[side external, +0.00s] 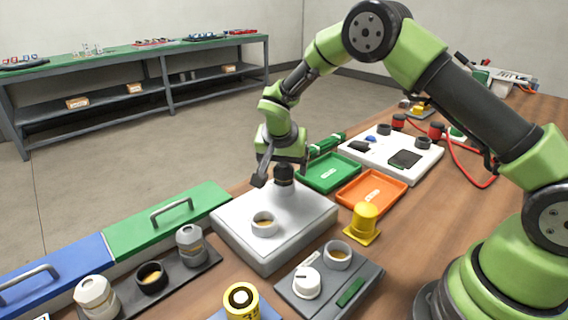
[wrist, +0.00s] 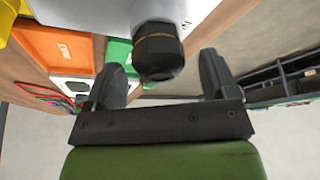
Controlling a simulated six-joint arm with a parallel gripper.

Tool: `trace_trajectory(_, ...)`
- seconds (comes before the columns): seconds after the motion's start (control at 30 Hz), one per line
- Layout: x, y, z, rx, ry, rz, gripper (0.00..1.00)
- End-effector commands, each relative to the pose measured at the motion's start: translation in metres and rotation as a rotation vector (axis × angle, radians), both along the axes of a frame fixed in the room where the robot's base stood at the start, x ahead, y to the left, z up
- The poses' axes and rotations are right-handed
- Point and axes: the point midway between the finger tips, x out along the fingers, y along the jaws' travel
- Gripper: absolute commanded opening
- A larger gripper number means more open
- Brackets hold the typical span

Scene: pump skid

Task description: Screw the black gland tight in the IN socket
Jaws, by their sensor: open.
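The black gland (wrist: 158,52) is a dark ribbed cap with a thin yellow line around it. It stands on the pale grey block (side external: 240,237), at its far end, and also shows in the side view (side external: 284,174). I cannot read an IN label or see how deep the gland sits. My gripper (wrist: 162,64) is open, with one finger on each side of the gland and a visible gap to each. In the side view my gripper (side external: 280,170) is right above the block. A second socket (side external: 264,223) on the block is empty, with a tan inside.
Green (side external: 331,173) and orange (side external: 371,193) trays lie right of the block. A yellow part (side external: 364,222) and a grey box with a white knob (side external: 307,282) stand nearer. A dark rack (side external: 150,278) with several fittings and lidded bins (side external: 168,222) lie left.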

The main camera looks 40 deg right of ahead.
Motion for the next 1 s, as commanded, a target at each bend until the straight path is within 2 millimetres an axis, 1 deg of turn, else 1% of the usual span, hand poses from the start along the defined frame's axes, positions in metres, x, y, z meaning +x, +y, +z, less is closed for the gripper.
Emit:
trace_trajectory(0.03,0.0,0.0,-0.0001,0.0,0.0,-0.001,0.75)
trace_trajectory(0.23,0.0,-0.0001,-0.0002,0.0,0.0,-0.002,0.29)
trace_trajectory(0.27,0.0,-0.0001,-0.0002,0.0,0.001,-0.004,0.27)
trace_trajectory(0.37,0.0001,-0.0001,-0.0004,0.0,0.0,-0.015,0.27)
trace_trajectory(0.43,0.0005,0.0002,-0.0007,0.0,0.001,-0.079,0.27)
trace_trajectory(0.6,0.0006,0.0,-0.0008,-0.001,-0.001,-0.325,0.27)
trace_trajectory(0.77,0.0004,-0.0002,-0.0006,-0.001,-0.001,-0.437,0.27)
trace_trajectory(1.0,0.0005,0.0,-0.0011,0.001,0.0,-0.741,0.27)
